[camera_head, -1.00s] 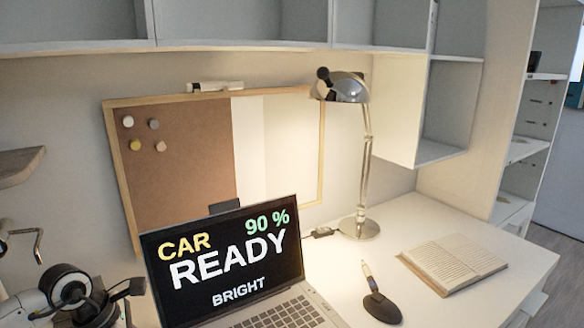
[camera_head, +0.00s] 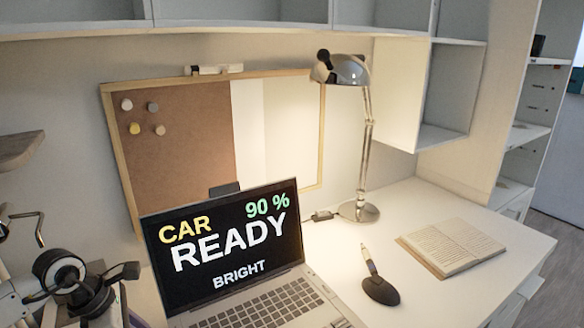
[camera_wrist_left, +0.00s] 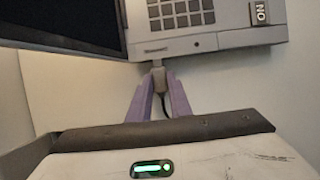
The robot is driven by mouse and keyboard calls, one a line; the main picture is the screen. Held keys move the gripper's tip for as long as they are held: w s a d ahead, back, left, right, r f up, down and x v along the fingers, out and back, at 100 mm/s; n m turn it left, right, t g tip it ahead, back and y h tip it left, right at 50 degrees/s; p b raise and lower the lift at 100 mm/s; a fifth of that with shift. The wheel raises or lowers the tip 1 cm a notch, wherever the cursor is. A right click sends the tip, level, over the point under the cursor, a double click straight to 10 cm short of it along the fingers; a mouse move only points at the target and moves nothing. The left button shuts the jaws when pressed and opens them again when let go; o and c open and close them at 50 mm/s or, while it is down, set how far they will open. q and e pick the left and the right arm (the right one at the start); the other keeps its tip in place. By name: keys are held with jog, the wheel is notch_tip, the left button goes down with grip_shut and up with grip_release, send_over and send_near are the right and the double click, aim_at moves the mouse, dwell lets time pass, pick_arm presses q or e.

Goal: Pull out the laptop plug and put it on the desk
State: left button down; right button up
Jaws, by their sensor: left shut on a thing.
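The open laptop (camera_head: 222,248) stands on the desk (camera_head: 440,213), its screen reading "CAR READY 90 % BRIGHT". In the left wrist view the laptop's side edge and keys (camera_wrist_left: 205,45) show at the top. The small grey plug (camera_wrist_left: 158,77) is between the purple fingers of my left gripper (camera_wrist_left: 159,90), right at the laptop's edge. A dark cord runs back from it between the fingers. I cannot tell whether the plug is still in its socket. In the head view my left arm is at the lower left, and its fingertips are not clear. My right gripper is not in view.
A black mouse-like stand with a pen (camera_head: 380,288), an open book (camera_head: 452,248) and a chrome lamp (camera_head: 366,150) are right of the laptop. A framed board (camera_head: 180,150) leans behind. Bare desk lies between the lamp and book.

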pick_arm(q)
jog(key=shift+s+a, duration=0.5)
jog(key=shift+a, duration=0.25)
jog(key=shift+r, duration=0.1)
jog(key=shift+s+a+r+p, duration=0.1)
jog(key=shift+s+a+r, duration=0.25)
jog(key=shift+a, duration=0.2)
jog(key=shift+s+a+r+p, duration=0.15)
jog(key=shift+s+a+r, duration=0.2)
jog(key=shift+a, duration=0.25)
jog(key=shift+s+a+r+p, duration=0.1)
jog(key=shift+s+a+r, duration=0.2)
jog(key=shift+a, duration=0.25)
